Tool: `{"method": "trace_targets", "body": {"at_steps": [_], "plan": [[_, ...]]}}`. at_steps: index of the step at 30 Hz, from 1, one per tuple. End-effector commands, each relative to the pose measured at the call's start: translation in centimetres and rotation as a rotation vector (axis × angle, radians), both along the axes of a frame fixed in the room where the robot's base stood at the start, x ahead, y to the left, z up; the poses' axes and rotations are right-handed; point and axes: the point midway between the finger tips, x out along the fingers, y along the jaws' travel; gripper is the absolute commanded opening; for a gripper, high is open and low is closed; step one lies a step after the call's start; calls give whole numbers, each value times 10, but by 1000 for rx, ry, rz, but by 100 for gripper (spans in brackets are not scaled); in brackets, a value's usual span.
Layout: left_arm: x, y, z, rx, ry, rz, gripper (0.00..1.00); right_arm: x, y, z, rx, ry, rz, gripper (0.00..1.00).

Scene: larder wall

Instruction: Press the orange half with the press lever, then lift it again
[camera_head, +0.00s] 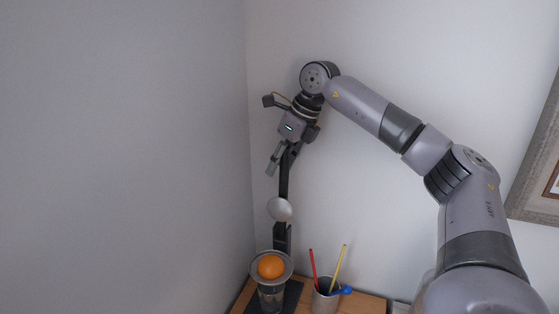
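The press has a dark upright bar (284,185) rising from its base in the corner, with a silver dome-shaped press head (280,209) on it. The orange half (271,266) sits in the metal press cup (256,268), below the press head and apart from it. My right gripper (280,158) points down at the top of the dark bar. One finger hangs left of the bar with a gap between them; the other is hard to tell from the dark parts. The gripper looks open. The lever is up, and cannot be clearly told from the upright. My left gripper is not in view.
A grey cup (324,302) with a red stick, a yellow stick and a blue item stands right of the press on the wooden shelf (367,304). Walls close in behind and left. A framed picture (536,185) hangs at the right.

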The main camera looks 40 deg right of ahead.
Motion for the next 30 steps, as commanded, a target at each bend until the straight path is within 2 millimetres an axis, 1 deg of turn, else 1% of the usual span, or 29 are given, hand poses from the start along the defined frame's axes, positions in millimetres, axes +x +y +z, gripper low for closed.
{"method": "trace_targets", "body": {"at_steps": [8,25,30], "plan": [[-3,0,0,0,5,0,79,0,0,-1,0,0,0,39],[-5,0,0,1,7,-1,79,0,0,-1,0,-1,0,1],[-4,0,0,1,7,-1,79,0,0,0,1,-1,-1,0]]}}
